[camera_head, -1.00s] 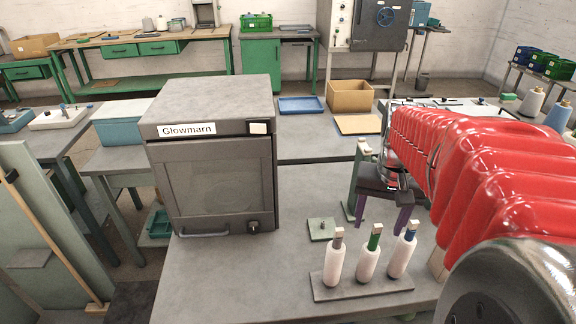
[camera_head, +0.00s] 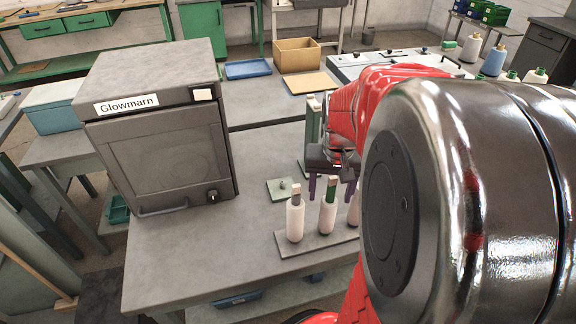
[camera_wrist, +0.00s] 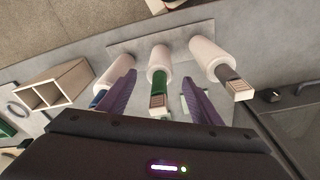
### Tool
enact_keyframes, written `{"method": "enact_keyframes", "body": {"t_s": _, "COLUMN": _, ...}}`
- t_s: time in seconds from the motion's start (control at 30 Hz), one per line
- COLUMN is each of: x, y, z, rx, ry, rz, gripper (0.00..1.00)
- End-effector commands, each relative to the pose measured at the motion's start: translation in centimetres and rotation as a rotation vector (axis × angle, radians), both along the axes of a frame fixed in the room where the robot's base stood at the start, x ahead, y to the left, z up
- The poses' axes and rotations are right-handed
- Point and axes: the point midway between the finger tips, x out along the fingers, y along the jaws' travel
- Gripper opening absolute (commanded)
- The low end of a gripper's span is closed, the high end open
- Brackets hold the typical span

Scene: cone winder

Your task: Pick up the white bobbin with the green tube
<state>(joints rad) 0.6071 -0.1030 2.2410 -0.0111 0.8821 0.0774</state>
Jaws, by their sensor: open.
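The white bobbin with the green tube (camera_head: 327,217) stands upright in the middle of a row of three on a grey base (camera_head: 312,246). The wrist view shows it too (camera_wrist: 158,64), with its green tube toward the camera. The bobbin with the grey tube (camera_head: 295,220) is to its left. The blue-tube bobbin (camera_head: 353,212) is to its right, partly hidden by my arm. My gripper (camera_head: 331,187) is open, its purple fingers pointing down around the height of the tubes. In the wrist view my fingers (camera_wrist: 158,84) lie either side of the green tube, apart from it.
A grey Glowmarn cabinet (camera_head: 159,150) stands left on the bench. A small green plate with a peg (camera_head: 283,189) lies behind the row. A green post (camera_head: 313,120) stands close behind my gripper. A cardboard box (camera_head: 297,55) and blue tray (camera_head: 248,69) are further back. Bench front left is clear.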

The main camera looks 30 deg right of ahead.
Motion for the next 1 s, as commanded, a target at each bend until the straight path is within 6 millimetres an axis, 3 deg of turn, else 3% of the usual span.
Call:
{"method": "enact_keyframes", "body": {"t_s": 0.3, "x": 0.2, "y": -0.3, "z": -3.6, "rx": 0.001, "ry": 0.002, "rz": 0.000, "gripper": 0.59}}
{"method": "enact_keyframes", "body": {"t_s": 0.87, "x": 0.2, "y": -0.4, "z": -3.7, "rx": 0.001, "ry": 0.001, "rz": -0.001, "gripper": 0.59}}
{"method": "enact_keyframes", "body": {"t_s": 1.0, "x": 0.2, "y": -0.4, "z": -3.7, "rx": 0.001, "ry": 0.001, "rz": -0.001, "gripper": 0.49}}
